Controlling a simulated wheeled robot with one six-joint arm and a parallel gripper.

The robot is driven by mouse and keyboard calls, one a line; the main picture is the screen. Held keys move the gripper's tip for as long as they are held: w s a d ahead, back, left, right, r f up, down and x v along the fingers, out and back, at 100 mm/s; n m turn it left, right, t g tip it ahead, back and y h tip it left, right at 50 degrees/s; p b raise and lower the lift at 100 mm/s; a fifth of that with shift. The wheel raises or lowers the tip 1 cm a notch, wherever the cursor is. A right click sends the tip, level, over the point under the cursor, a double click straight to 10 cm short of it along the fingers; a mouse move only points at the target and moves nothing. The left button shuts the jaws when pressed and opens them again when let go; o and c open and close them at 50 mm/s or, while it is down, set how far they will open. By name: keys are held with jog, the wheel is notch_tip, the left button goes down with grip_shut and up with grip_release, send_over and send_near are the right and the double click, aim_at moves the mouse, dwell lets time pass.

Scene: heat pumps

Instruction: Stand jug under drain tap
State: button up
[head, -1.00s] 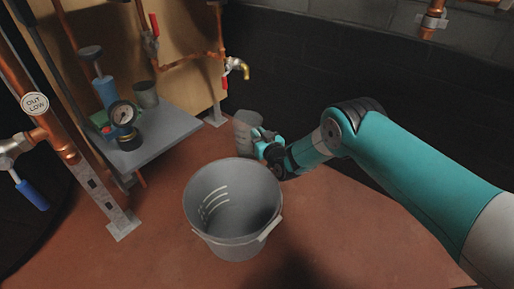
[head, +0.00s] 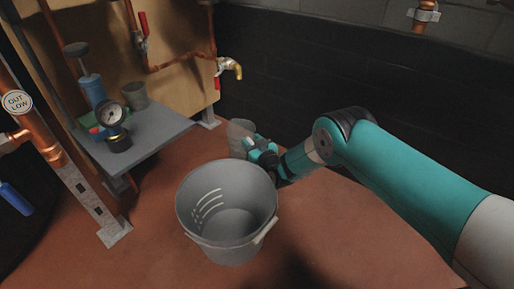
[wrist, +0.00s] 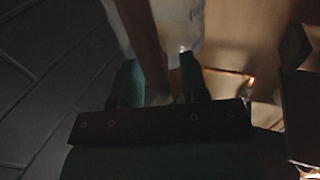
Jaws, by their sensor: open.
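The jug (head: 240,138) is a clear, greyish vessel standing on the red floor near the back wall, below the drain tap. The drain tap (head: 231,68) is brass with a red lever, on copper pipe at the board's right edge. My gripper (head: 256,150) is at the jug's right side, low down, and partly hides it. In the wrist view my gripper (wrist: 160,82) has its two fingers apart, with the pale jug wall (wrist: 181,22) just beyond them. I cannot tell whether the fingers touch the jug.
A grey bucket (head: 226,222) stands on the floor in front of the jug. A grey shelf (head: 152,140) at left holds a gauge (head: 112,118), a blue-handled tool (head: 92,88) and a cup (head: 134,95). A metal post (head: 95,205) stands at front left.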

jog(key=p+v, duration=1)
jog(key=v, duration=0.1)
jog(key=w+a+r+n+g+y, duration=0.1)
jog(key=a+r+n+g+y, duration=0.15)
jog(key=r, duration=0.65)
jog(key=w+a+r+n+g+y, duration=0.1)
jog(key=w+a+r+g, duration=0.15)
jog(key=r, duration=0.55)
jog(key=s+a+r+n+g, duration=0.1)
jog(key=s+r+g, duration=0.45)
jog(key=r, duration=0.75)
jog(key=s+d+r+g+h, duration=0.1)
jog(key=s+d+r+h, duration=0.15)
jog(key=s+r, duration=0.4)
jog(key=s+d+r+g+h, duration=0.2)
jog(key=s+d+r, duration=0.2)
jog(key=s, duration=0.6)
jog(key=s+d+r+m+g+h, duration=0.1)
jog(key=s+d, duration=0.4)
jog(key=s, duration=0.3)
jog(key=s+d+r+m+g+h, duration=0.1)
jog(key=s+d+m+h, duration=0.1)
jog(key=s+d, duration=0.3)
jog(key=s, duration=0.3)
jog(key=shift+s+h, duration=0.3)
jog(key=shift+p, duration=0.35)
